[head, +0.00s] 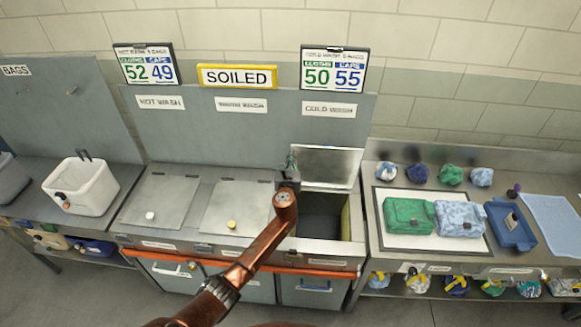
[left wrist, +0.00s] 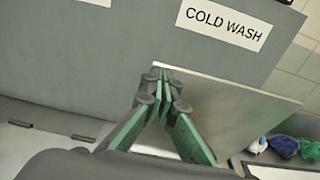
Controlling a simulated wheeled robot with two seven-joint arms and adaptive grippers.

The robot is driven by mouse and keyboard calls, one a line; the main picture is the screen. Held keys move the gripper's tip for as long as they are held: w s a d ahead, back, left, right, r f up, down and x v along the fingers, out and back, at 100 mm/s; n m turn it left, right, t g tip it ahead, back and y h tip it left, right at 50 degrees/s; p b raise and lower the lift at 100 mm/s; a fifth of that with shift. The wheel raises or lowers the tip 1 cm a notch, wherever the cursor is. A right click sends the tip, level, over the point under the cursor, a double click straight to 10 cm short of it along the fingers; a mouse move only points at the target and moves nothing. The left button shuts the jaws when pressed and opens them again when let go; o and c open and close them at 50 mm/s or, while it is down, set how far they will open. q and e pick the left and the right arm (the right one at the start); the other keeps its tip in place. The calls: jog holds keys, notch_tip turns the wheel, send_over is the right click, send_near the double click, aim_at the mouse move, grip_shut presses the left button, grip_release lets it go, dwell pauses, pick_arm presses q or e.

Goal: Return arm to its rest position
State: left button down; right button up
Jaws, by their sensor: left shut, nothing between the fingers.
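My left arm reaches up from the bottom of the head view. Its left gripper (head: 290,162) is over the cold wash bin (head: 320,226), in front of the bin's raised lid (head: 327,166). In the left wrist view the gripper's green-padded fingers (left wrist: 164,82) meet at the tips, shut and empty. The raised lid (left wrist: 225,115) is behind them there, below the COLD WASH label (left wrist: 228,26). Part of the bin's opening is hidden by my arm. My right gripper is not in view.
Two closed lids (head: 160,200) and (head: 234,207) lie left of the open bin. A white tub (head: 80,188) stands further left. On the right counter are a green bag (head: 408,216), a blue-patterned bag (head: 460,218), a blue tray (head: 511,226) and several cloth bundles (head: 451,174).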

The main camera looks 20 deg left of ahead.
pick_arm(q)
jog(key=f+v, duration=0.1)
jog(key=v, duration=0.6)
jog(key=s+a+f+n+g, duration=0.45)
jog(key=s+f+n, duration=0.45)
jog(key=s, duration=0.4)
jog(key=s+a+f+n+g, duration=0.3)
jog(key=s+a+f+n, duration=0.4)
jog(key=s+n, duration=0.55)
jog(key=s+d+f+n+g+h, duration=0.15)
jog(key=s+n, duration=0.25)
jog(key=s, duration=0.5)
jog(key=s+d+f+n+g+h, duration=0.15)
jog(key=s+n, duration=0.25)
jog(key=s, duration=0.4)
jog(key=s+f+n+g, duration=0.1)
jog(key=s+n+g, duration=0.25)
jog(key=s, duration=0.55)
notch_tip(320, 180, down, 38)
jog(key=s+d+b, duration=0.1)
jog(key=d+b, duration=0.1)
jog(key=b, duration=0.6)
jog(key=s+f+b, duration=0.3)
jog(key=s+f, duration=0.7)
jog(key=f, duration=0.2)
jog(key=s+f+m+g+h+b, duration=0.1)
jog(key=s+f+b, duration=0.3)
jog(key=s+f, duration=0.6)
notch_tip(320, 180, down, 3)
jog(key=shift+g, duration=0.3)
